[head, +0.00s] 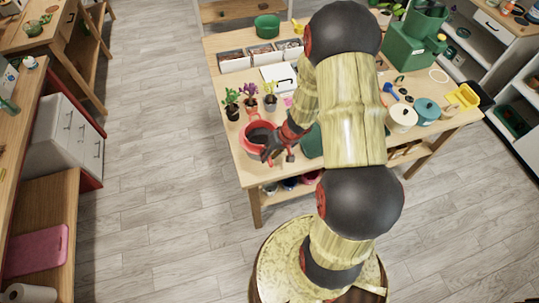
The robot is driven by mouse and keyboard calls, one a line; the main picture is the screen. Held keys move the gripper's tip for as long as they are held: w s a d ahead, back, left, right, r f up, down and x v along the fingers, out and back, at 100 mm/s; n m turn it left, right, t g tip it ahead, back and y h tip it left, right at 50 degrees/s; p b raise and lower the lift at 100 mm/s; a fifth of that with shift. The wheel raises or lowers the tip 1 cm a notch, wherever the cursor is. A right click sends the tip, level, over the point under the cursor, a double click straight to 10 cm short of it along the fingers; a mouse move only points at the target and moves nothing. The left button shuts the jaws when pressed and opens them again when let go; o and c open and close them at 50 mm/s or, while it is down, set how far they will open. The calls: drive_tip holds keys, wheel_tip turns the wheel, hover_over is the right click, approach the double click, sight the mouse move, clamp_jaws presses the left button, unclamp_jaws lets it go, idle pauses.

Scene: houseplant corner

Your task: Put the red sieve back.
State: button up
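The red sieve (243,129) appears as a round red rim with a dark inside, at the front left of the wooden table. My gripper (275,155) is at the sieve's right front side and overlaps part of it in the picture. My arm reaches down to it from the right. The fingers are small and dark here, so I cannot tell whether they are closed on the rim or only beside it. I cannot tell whether the sieve rests on the table or is held just above it.
Small potted plants (250,97) stand right behind the sieve. Behind them are a white tray (278,76) and several bins (262,55). A cream pot (403,117), a teal pot (426,111) and a yellow tray (463,97) stand at the right. The floor left of the table is clear.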

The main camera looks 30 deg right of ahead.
drive_tip(key=shift+o, duration=0.3)
drive_tip(key=shift+r, duration=0.1)
drive_tip(key=shift+r+p, duration=0.6)
drive_tip(key=shift+p, duration=0.35)
drive_tip(key=p+v, duration=0.2)
drive_tip(key=v, duration=0.9)
drive_tip(key=s+a+r+n, duration=0.1)
drive_tip(key=a+r, duration=0.4)
drive_tip(key=r, duration=0.4)
drive_tip(key=a+r+n, duration=0.2)
drive_tip(key=a+r, duration=0.4)
drive_tip(key=r, duration=0.3)
drive_tip(key=s+a+r+t+h, duration=0.1)
drive_tip(key=s+a+r, duration=0.1)
drive_tip(key=s+r, duration=0.4)
drive_tip(key=s+a+r+t+h, duration=0.1)
drive_tip(key=s+a+r, duration=0.1)
drive_tip(key=s+r, duration=0.4)
drive_tip(key=shift+a+r+n+h, duration=0.3)
drive_tip(key=shift+a+r, duration=0.05)
drive_tip(key=shift+r, duration=0.4)
drive_tip(key=shift+b, duration=0.3)
